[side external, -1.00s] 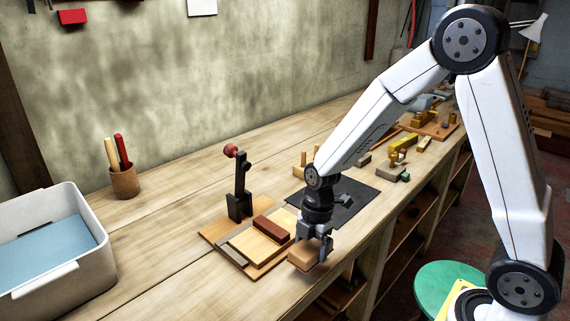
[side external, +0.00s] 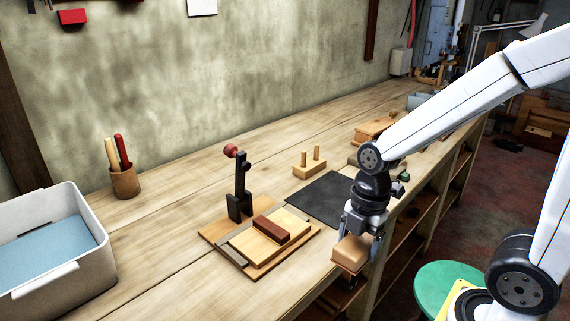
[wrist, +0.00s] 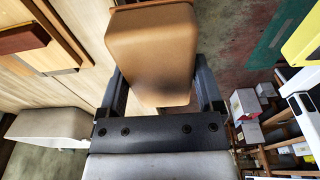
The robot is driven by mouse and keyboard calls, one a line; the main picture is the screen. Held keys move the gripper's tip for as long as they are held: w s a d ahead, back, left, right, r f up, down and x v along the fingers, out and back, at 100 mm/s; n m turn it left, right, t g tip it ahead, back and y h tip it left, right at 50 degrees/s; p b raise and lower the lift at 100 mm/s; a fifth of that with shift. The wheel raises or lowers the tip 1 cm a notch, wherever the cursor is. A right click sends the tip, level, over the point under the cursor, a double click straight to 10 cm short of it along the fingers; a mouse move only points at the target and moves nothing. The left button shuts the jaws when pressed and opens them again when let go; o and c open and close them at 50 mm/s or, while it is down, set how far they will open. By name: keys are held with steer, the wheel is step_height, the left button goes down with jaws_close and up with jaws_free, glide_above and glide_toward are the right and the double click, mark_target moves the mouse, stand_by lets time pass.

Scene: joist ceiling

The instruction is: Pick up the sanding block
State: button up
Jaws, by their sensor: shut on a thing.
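The sanding block (side external: 351,252) is a tan, rounded block. My gripper (side external: 362,236) is shut on it, with one finger on each side. In the side external view the block hangs at the bench's front edge; its exact height above the bench is hard to tell. In the wrist view the block (wrist: 152,50) fills the upper middle between the two dark fingers of my gripper (wrist: 160,95). Part of its top is hidden by the gripper in the side external view.
A wooden board with a dark red-brown block (side external: 271,230) and an upright black clamp (side external: 240,190) lies left of my gripper. A black mat (side external: 325,198) lies behind. A white bin (side external: 60,285) stands far left. A green stool (side external: 450,287) stands below the bench.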

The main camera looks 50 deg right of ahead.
steer(key=shift+s+r, duration=0.25)
steer(key=shift+s, duration=0.3)
steer(key=shift+s+r, duration=0.25)
steer(key=shift+s, duration=0.3)
steer(key=o, duration=0.7)
steer(key=c, duration=0.5)
steer(key=shift+o, duration=0.2)
steer(key=w+d+f+m, duration=0.1)
steer(key=w+d+m, duration=0.1)
steer(key=w+m, duration=0.7)
steer(key=w+d+f+m+t+h, duration=0.1)
steer(key=w+d+m, duration=0.2)
steer(key=w+m, duration=0.6)
steer(key=w, duration=1.1)
steer(key=shift+w+d, duration=0.25)
steer(key=shift+w, duration=0.15)
